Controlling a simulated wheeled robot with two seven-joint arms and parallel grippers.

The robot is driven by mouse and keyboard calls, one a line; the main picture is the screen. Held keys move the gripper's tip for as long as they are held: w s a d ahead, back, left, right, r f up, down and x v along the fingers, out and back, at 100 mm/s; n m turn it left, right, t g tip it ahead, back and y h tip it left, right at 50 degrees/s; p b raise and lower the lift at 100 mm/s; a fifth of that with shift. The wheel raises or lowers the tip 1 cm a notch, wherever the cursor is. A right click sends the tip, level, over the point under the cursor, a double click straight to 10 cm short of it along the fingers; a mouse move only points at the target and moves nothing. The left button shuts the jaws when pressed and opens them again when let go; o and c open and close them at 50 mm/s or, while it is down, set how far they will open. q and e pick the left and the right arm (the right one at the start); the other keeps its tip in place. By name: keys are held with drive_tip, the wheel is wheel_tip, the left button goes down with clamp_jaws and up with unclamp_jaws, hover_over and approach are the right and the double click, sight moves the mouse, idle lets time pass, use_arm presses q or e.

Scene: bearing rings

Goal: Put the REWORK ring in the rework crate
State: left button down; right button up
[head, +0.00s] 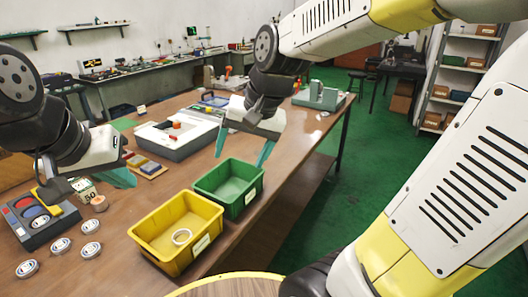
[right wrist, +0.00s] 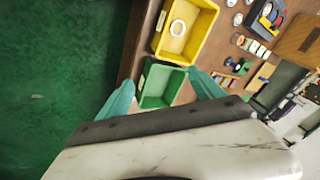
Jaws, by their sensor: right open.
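The green crate (head: 210,200) stands beside the yellow one and is empty. Several more rings (head: 91,225) lie on the table left of the yellow crate. The lettering on the crates and rings is too small to read. My right gripper (head: 243,147) is open and empty above the green crate, which shows between its fingers in the right wrist view (right wrist: 162,95). My left gripper (head: 120,178) hangs over the table's left side; its finger gap is unclear.
A dark tray with coloured round parts (head: 40,222) stands at the left, near a small card reading 80 (head: 84,190). A white box-like device (head: 178,135) stands further back. The table's right edge (head: 275,170) runs close to the crates, with open green floor beyond.

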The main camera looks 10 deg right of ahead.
drive_tip(key=s+d+r+n+t+h, duration=0.1)
drive_tip(key=s+d+r+n+t, duration=0.1)
drive_tip(key=s+d, duration=0.4)
drive_tip(key=shift+s+r+n+t, duration=0.2)
drive_tip(key=shift+s+n+t, duration=0.1)
drive_tip(key=shift+s+n, duration=0.45)
drive_tip(key=shift+s, duration=0.1)
drive_tip(key=shift+c, duration=0.5)
